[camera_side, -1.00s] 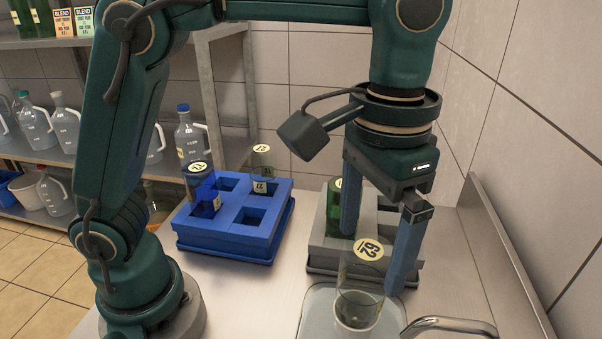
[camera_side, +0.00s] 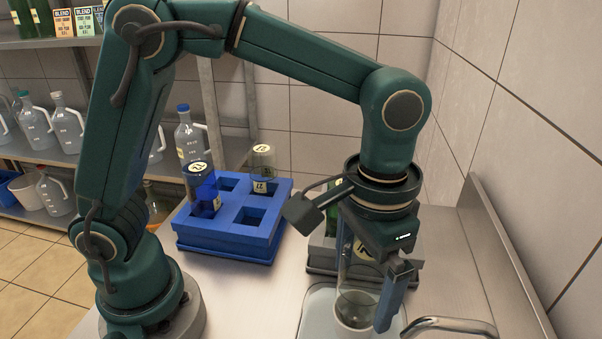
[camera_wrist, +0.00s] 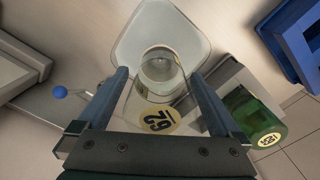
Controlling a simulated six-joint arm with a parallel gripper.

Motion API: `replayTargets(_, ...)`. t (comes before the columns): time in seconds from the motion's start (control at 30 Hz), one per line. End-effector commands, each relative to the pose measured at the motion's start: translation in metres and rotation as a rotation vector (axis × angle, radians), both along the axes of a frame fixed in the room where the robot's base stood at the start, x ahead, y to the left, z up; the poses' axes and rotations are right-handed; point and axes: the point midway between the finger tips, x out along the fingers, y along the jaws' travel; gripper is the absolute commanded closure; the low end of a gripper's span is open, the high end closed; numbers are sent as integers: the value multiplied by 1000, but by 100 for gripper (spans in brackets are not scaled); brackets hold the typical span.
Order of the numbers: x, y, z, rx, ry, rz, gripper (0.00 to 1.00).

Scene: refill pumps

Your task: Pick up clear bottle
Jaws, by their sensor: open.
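The clear bottle (camera_side: 352,285) stands upright in a pale basin (camera_side: 317,309) at the front of the counter. Its round yellow lid label shows in the wrist view (camera_wrist: 158,121). My gripper (camera_wrist: 160,77) is open and pointing down over the bottle. One finger is on each side of it in the wrist view. A gap shows on both sides, so the fingers do not seem to press on it. In the side view, my near finger (camera_side: 391,297) is right of the bottle, and my gripper hides part of the bottle's top.
A grey rack (camera_side: 322,262) with a green bottle (camera_wrist: 243,113) stands just behind. A blue rack (camera_side: 230,240) at left holds a blue bottle (camera_side: 206,199) and another clear bottle (camera_side: 262,164). A metal tap (camera_side: 450,325) and the wall are close at right.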

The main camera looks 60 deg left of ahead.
Motion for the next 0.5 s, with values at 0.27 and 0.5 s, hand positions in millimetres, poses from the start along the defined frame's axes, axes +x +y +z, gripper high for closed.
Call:
replayTargets(0.27, 0, 0, 0, 0, 0, 0, 88)
replayTargets(0.5, 0, 0, 1, 0, -1, 0, 100)
